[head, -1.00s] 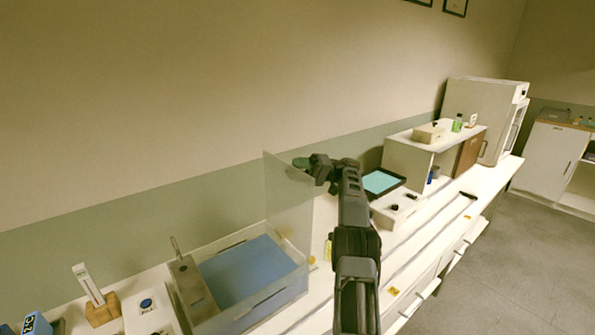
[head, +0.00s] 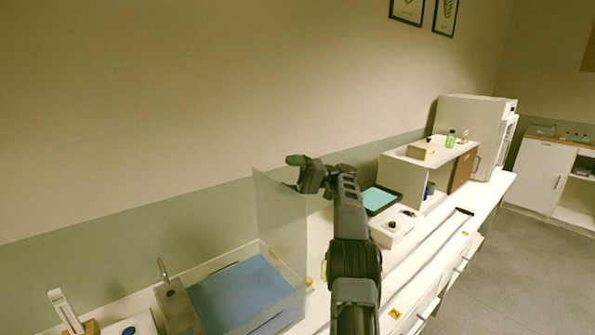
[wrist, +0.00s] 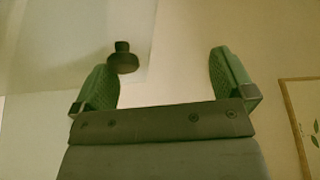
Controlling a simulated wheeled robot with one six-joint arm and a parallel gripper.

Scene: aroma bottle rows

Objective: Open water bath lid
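The water bath (head: 188,313) stands on the bench at the lower left in the head view, with blue water in its basin. Its clear lid (head: 279,229) stands raised, about upright, at the basin's right side. My gripper (head: 294,160) is at the lid's top edge, seen from the side. In the wrist view my gripper (wrist: 165,78) has its two green fingers wide apart with nothing between the pads. A dark round knob (wrist: 122,62) shows near the left finger, on a pale translucent panel; I cannot tell whether they touch.
Right of the bath are a device with a teal top (head: 379,200), a white box with a black knob (head: 396,226) and a white shelf unit (head: 404,178). A thermometer-like stand (head: 66,311) is left of the bath. The wall is close behind.

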